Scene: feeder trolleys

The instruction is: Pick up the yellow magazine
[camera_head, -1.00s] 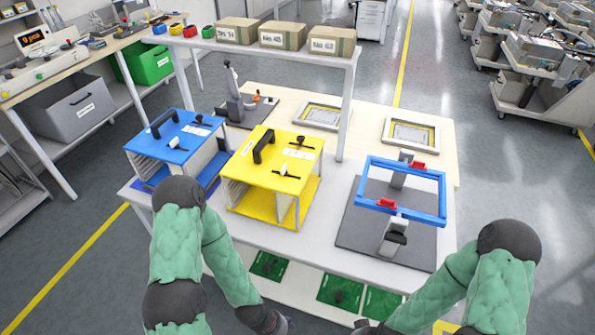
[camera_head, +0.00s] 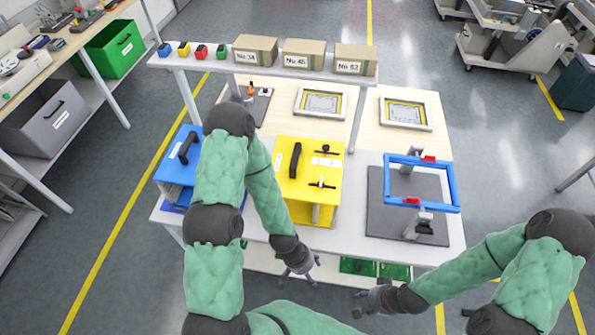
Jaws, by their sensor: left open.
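The yellow magazine (camera_head: 325,193) stands on the white table in the middle of the head view, a boxy rack with a black handle (camera_head: 295,161) on its top left and labels and black latches at its right. My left gripper (camera_head: 303,275) is in front of the table's front edge, below and nearer than the magazine, its fingers apart and empty. My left arm passes just left of the magazine and covers part of the blue magazine (camera_head: 174,170). My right gripper (camera_head: 362,298) is further right and nearer, apart from the magazine; its fingers are too small to judge.
A blue frame fixture (camera_head: 420,184) on a dark plate stands to the right of the yellow magazine. A raised shelf (camera_head: 220,65) with boxes and small coloured blocks runs behind. Green pads (camera_head: 358,266) lie on the lower shelf. Two framed panels (camera_head: 320,103) lie on the wooden table.

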